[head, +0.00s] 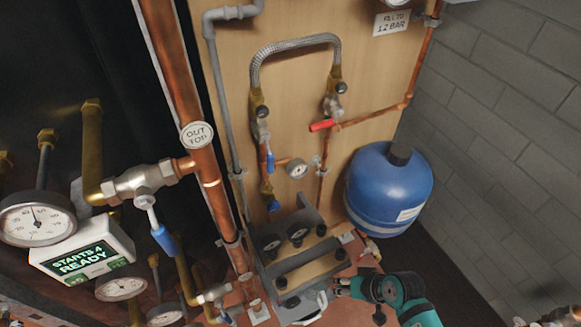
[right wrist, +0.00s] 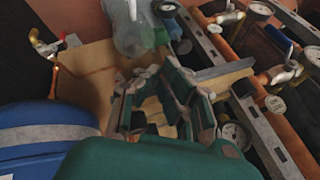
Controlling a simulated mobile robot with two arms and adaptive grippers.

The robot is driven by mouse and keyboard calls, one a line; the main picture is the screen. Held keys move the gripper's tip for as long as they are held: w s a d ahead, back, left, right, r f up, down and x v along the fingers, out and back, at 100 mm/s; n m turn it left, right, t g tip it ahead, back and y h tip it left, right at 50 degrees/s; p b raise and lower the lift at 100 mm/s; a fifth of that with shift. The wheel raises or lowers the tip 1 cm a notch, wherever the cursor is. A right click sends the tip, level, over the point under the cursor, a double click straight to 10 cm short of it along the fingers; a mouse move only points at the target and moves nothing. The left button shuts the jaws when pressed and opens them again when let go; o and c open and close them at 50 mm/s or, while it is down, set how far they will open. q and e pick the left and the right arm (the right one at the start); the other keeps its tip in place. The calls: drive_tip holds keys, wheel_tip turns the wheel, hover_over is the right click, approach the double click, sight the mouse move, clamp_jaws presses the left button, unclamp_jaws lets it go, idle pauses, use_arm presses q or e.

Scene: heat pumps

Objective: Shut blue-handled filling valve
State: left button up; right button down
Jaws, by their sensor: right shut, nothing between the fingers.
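A small valve with a blue lever handle (head: 270,162) sits on the left leg of the braided filling hose (head: 295,45) on the wooden board; its lever hangs down along the pipe. A blue part (head: 273,206) shows below it. On the right leg is a valve with a red handle (head: 322,126), lying roughly level. My right gripper (head: 337,288) is shut and empty, low down by the toolbox and well below the valves. Its fingers also show in the right wrist view (right wrist: 163,105). My left gripper is not in view.
A blue vessel (head: 388,190) stands right of the board. A grey toolbox (head: 290,282) is beside my right gripper. A larger blue lever (head: 164,240) hangs on the left pipework, near gauges (head: 38,219) and a lit display (head: 80,258). A clear bottle (right wrist: 132,28) shows in the wrist view.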

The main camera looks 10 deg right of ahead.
sight(268, 154)
drive_tip(key=w+r+m+t+y, duration=0.3)
drive_tip(key=w+r+y, duration=0.2)
drive_tip(key=r, duration=0.9)
drive_tip(key=w+r+m+t+y+b, duration=0.1)
drive_tip(key=w+r+m+t+y, duration=0.2)
drive_tip(key=w+r, duration=0.6)
wheel_tip(268, 154, up, 5)
drive_tip(key=shift+d+f+m+y, duration=0.15)
drive_tip(key=shift+d+m+y, duration=0.25)
drive_tip(key=shift+y, duration=0.7)
drive_tip(key=p+x, duration=0.1)
drive_tip(key=x, duration=0.3)
drive_tip(key=s+a+p+x, duration=0.1)
drive_tip(key=p+x, duration=0.1)
drive_tip(key=x, duration=0.2)
drive_tip(key=s+p+x, duration=0.1)
drive_tip(key=p+x, duration=0.1)
drive_tip(key=x, duration=0.3)
drive_tip(key=shift+s+a, duration=0.15)
drive_tip(key=shift+a, duration=0.1)
